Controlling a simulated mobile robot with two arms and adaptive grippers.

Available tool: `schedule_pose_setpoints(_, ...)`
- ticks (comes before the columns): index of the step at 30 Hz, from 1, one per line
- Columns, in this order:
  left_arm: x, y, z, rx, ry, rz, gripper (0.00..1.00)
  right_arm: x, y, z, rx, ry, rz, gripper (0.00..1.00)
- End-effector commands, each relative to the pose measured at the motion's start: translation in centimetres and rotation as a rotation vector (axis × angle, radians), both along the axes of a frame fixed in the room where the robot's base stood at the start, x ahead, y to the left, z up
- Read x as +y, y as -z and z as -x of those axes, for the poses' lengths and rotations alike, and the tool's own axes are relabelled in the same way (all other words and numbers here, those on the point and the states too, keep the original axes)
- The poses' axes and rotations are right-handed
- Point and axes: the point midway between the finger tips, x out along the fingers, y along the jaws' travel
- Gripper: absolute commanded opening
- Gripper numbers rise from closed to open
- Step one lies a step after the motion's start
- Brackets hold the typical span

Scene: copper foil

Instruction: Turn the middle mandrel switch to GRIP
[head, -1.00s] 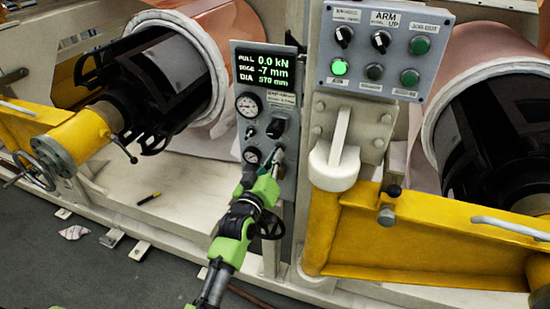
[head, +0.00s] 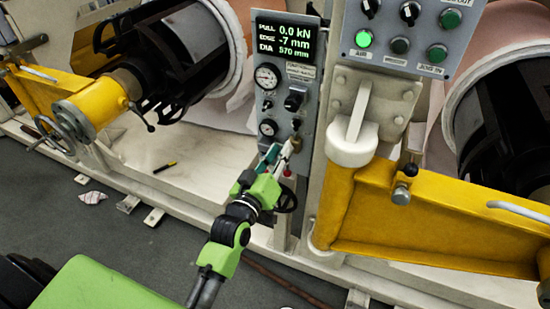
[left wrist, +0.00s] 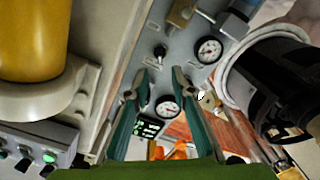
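A narrow grey panel (head: 312,112) carries a lit display, two gauges, a large black knob (head: 294,97) and smaller switches. A small black switch (left wrist: 160,50) shows between the gauges' side and the panel edge in the left wrist view. The labels are too small to read, so I cannot tell which switch is the mandrel one or its setting. My left gripper (head: 279,154) is in front of the lower panel. In the left wrist view the gripper (left wrist: 162,74) has its fingers apart, nothing between them, with the small switch just beyond the tips. My right gripper is not seen.
A larger button box (head: 400,45) with a lit green button stands to the right, above a yellow arm (head: 430,220). A black mandrel (head: 165,60) is at the left and another at the right edge. A brass fitting (left wrist: 180,12) sits near the small switch.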

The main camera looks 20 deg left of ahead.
Motion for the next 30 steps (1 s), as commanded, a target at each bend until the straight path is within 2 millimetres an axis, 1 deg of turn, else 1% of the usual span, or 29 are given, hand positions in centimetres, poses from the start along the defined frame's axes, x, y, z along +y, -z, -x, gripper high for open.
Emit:
schedule_pose_setpoints(1,0.0,0.1,0.9,0.001,0.001,0.0,0.23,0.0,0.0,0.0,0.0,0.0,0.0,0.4)
schedule_pose_setpoints(3,0.0,0.1,1.7,0.001,0.001,0.0,0.23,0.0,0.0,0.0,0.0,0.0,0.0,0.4)
schedule_pose_setpoints(8,0.1,0.0,2.7,0.0,0.001,0.001,0.23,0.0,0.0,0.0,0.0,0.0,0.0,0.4)
schedule_pose_setpoints(24,0.1,0.2,2.9,0.003,0.001,0.0,0.23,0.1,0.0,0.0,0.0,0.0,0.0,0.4)
schedule_pose_setpoints(26,-0.1,1.0,2.8,0.017,0.004,-0.006,0.23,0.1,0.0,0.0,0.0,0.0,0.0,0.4)
schedule_pose_setpoints(27,-0.2,2.1,2.8,0.038,0.008,-0.012,0.23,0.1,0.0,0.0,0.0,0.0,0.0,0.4)
schedule_pose_setpoints(29,-0.6,4.7,2.8,0.083,0.016,-0.03,0.23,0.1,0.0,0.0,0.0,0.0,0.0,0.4)
schedule_pose_setpoints(30,-0.9,6.9,3.0,0.123,0.024,-0.045,0.23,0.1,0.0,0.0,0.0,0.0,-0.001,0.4)
